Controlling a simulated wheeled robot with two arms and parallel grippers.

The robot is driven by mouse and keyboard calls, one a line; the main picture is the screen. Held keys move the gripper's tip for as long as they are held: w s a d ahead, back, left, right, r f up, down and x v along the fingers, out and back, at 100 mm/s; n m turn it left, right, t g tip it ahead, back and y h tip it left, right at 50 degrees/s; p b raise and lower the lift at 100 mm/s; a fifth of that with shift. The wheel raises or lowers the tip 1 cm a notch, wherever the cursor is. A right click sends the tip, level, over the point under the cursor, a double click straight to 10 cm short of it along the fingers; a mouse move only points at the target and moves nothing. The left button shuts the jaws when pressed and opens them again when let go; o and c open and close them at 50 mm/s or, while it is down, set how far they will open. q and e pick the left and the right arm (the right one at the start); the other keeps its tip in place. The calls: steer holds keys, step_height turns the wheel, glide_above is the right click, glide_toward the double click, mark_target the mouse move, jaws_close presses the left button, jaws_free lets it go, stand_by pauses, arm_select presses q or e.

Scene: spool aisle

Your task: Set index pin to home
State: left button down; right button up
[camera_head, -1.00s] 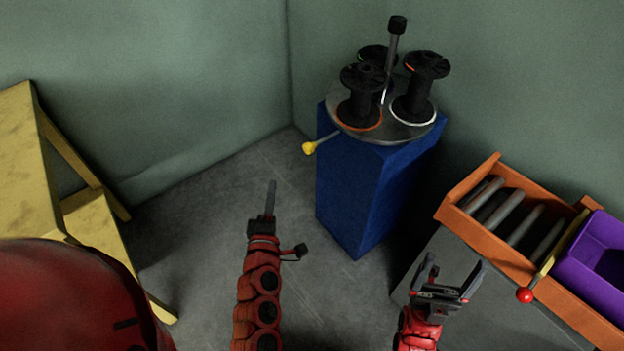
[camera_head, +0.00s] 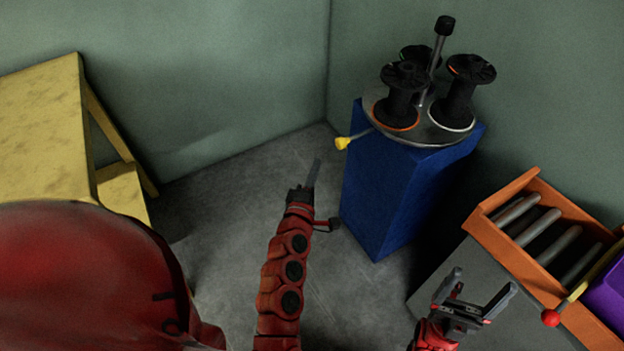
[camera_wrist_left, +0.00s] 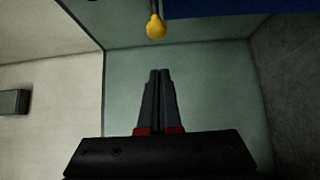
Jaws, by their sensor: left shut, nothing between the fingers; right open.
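The index pin shows as a thin rod with a yellow knob (camera_head: 343,143) sticking out to the left from under the round turntable (camera_head: 437,132) on the blue pedestal (camera_head: 395,190). The turntable carries black spools (camera_head: 461,92) around a black-topped post (camera_head: 444,27). My left gripper (camera_head: 315,172) is shut and empty, below and left of the yellow knob and apart from it. In the left wrist view the yellow knob (camera_wrist_left: 156,26) is beyond the shut fingertips (camera_wrist_left: 160,73). My right gripper (camera_head: 482,295) is open and empty, in front of the orange roller tray.
The orange roller tray (camera_head: 490,238) holds grey rollers and stands at right. A lever with a red knob (camera_head: 551,318) and a purple bin (camera_head: 606,295) are by it. A yellow table (camera_head: 45,130) stands at left. Grey floor (camera_head: 240,200) is clear between.

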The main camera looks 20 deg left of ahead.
mark_target(345, 147)
arm_select(q)
steer(key=shift+w+d+p, duration=0.15)
steer(key=shift+w+d, duration=0.2)
steer(key=shift+w, duration=0.7)
steer(key=shift+w+d+p, duration=0.15)
steer(key=shift+w+d, duration=0.2)
steer(key=shift+w, duration=0.75)
steer(key=shift+w+d+p, duration=0.15)
steer(key=shift+w+d, duration=0.2)
steer(key=shift+w, duration=0.7)
steer(key=w+d, duration=0.2)
steer(key=w, duration=0.1)
steer(key=shift+w+d, duration=0.15)
steer(key=shift+d, duration=0.05)
